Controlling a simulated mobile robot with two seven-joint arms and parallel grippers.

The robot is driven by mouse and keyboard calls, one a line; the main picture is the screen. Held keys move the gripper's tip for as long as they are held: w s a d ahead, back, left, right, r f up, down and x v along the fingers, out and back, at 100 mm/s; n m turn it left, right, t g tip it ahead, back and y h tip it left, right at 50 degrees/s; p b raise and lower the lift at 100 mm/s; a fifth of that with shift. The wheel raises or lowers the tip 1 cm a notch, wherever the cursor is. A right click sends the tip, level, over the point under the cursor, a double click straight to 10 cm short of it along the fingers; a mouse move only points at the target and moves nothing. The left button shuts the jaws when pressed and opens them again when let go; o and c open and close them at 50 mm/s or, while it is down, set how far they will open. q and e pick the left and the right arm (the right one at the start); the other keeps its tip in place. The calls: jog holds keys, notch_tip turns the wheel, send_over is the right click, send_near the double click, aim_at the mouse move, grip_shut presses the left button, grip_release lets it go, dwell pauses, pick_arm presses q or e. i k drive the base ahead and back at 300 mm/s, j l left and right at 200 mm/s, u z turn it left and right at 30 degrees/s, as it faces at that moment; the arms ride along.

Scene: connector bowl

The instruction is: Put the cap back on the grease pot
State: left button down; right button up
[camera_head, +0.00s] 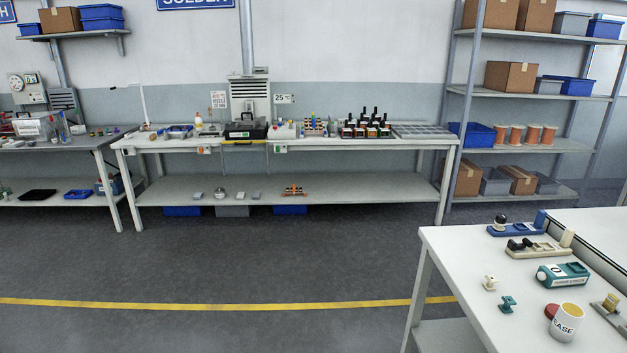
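The grease pot (566,324) is a white pot with dark lettering ending in "EASE", on the white table at the lower right. Its top is open and shows yellow inside. A red round piece, which looks like the cap (550,311), is at the pot's left side, partly hidden behind it. I cannot tell whether it touches the pot or how it lies. Neither of my grippers is in view.
On the same table (455,258) are a teal device (562,274), a cream fixture (535,247), a blue fixture (513,229), and small cream (490,283) and teal (507,304) pieces. The table's left front is clear. A long workbench (290,142) stands across open floor.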

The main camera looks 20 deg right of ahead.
aim_at(570, 316)
jog(key=i+z, duration=0.45)
jog(key=i+j+z, duration=0.2)
jog(key=i+z, duration=0.3)
jog(key=i+j+z, duration=0.15)
jog(key=i+z, duration=0.3)
jog(key=i+j+z, duration=0.25)
jog(key=z, duration=0.15)
jog(key=i+j+z, duration=0.25)
jog(key=j+z, duration=0.2)
jog(key=i+j+z, duration=0.25)
jog(key=j+z, duration=0.15)
jog(key=i+j+z, duration=0.15)
jog(key=j, duration=0.15)
jog(key=j+z, duration=0.15)
jog(key=j, duration=0.15)
